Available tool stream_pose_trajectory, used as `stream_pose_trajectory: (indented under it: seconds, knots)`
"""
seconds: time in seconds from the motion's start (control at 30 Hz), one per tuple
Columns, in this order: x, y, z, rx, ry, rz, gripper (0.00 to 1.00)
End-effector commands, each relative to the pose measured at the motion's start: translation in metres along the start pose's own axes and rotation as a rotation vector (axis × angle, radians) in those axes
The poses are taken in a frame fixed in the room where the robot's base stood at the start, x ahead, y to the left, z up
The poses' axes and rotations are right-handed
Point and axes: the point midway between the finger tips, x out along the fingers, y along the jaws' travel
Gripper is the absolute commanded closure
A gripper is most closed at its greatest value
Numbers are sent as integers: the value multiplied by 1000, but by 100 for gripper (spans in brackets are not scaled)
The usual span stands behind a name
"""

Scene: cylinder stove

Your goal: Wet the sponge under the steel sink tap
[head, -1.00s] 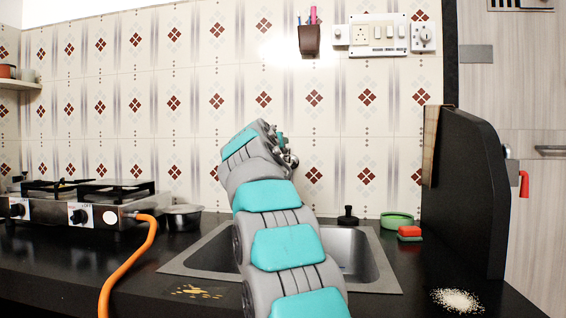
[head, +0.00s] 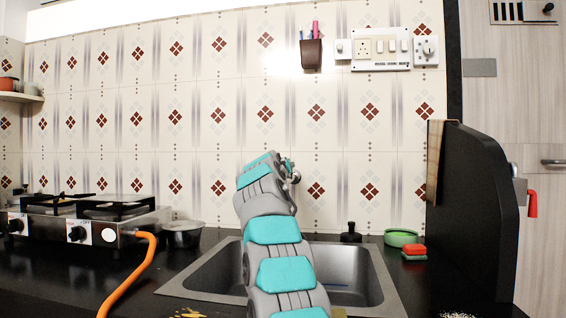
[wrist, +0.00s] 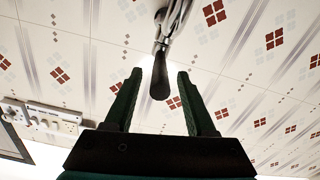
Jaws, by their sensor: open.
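The sponge (head: 414,251), red over green, lies on the dark counter to the right of the steel sink (head: 345,265). The tap (wrist: 178,25) shows in the wrist view as a chrome body with a dark lever-like end (wrist: 160,85). That end appears between the two open dark fingers of my gripper (wrist: 159,77), with visible gaps on both sides; contact cannot be told. In the head view my arm reaches up over the sink and hides most of the tap and gripper. Nothing is held.
A stove (head: 85,222) with an orange hose (head: 135,275) and a pan (head: 183,235) are at left. A black upright panel (head: 475,210) bounds the right.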

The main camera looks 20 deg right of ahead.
Motion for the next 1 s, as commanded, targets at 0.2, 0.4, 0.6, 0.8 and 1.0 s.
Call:
stream_pose_trajectory:
  seconds: [0.2, 0.4, 0.6, 0.8, 1.0]
  knots:
    - [8, 0, -1, -1, 0, 0, 44]
    - [9, 0, 0, -1, 0, 0, 44]
    - [9, 0, 0, -1, 0, 0, 57]
    - [9, 0, 0, -1, 0, 0, 79]
    - [9, 0, 0, -1, 0, 0, 100]
